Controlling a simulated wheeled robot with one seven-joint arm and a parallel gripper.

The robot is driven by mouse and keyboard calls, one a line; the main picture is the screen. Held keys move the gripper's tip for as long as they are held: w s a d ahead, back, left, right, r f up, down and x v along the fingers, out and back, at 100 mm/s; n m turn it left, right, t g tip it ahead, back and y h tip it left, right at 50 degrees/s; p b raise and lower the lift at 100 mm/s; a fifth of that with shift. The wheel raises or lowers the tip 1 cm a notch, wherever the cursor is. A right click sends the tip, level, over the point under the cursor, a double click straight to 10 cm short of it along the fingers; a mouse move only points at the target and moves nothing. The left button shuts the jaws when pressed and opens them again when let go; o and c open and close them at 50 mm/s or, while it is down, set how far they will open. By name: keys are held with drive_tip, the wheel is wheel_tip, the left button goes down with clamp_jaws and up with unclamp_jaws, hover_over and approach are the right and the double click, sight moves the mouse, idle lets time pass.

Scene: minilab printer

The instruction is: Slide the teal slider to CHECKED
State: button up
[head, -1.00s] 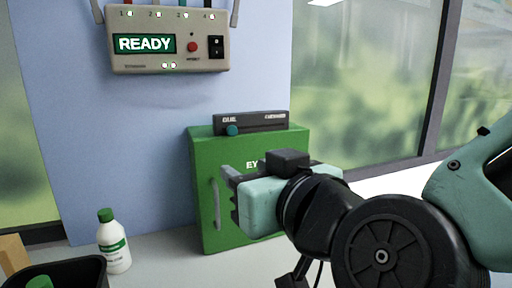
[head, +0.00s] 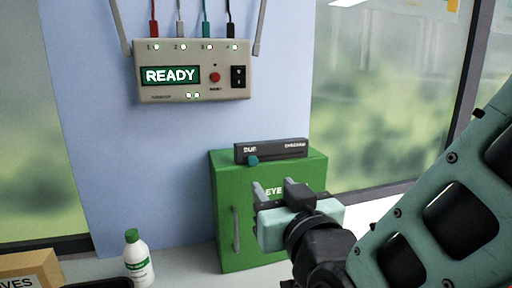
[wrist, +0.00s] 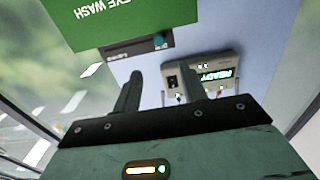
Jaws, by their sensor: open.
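The teal slider (head: 253,160) is a small round knob at the left end of a dark slider bar (head: 285,150) on top of the green eye wash box. The label by the knob reads roughly "DUE"; the right one is too blurred to read surely. My gripper (head: 273,187) is open and empty, in front of the green box, below and to the right of the knob. In the wrist view, its two fingers (wrist: 162,85) stand apart with nothing between them.
The green eye wash box (head: 228,190) has a grey handle (head: 236,230). A beige control box (head: 193,72) reading READY hangs on the blue panel, up and left. A white bottle with a green cap (head: 138,258) stands at lower left. Windows flank the panel.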

sight(254, 161)
drive_tip(key=p+x, duration=0.7)
drive_tip(key=x, duration=0.5)
drive_tip(key=shift+w+f, duration=0.15)
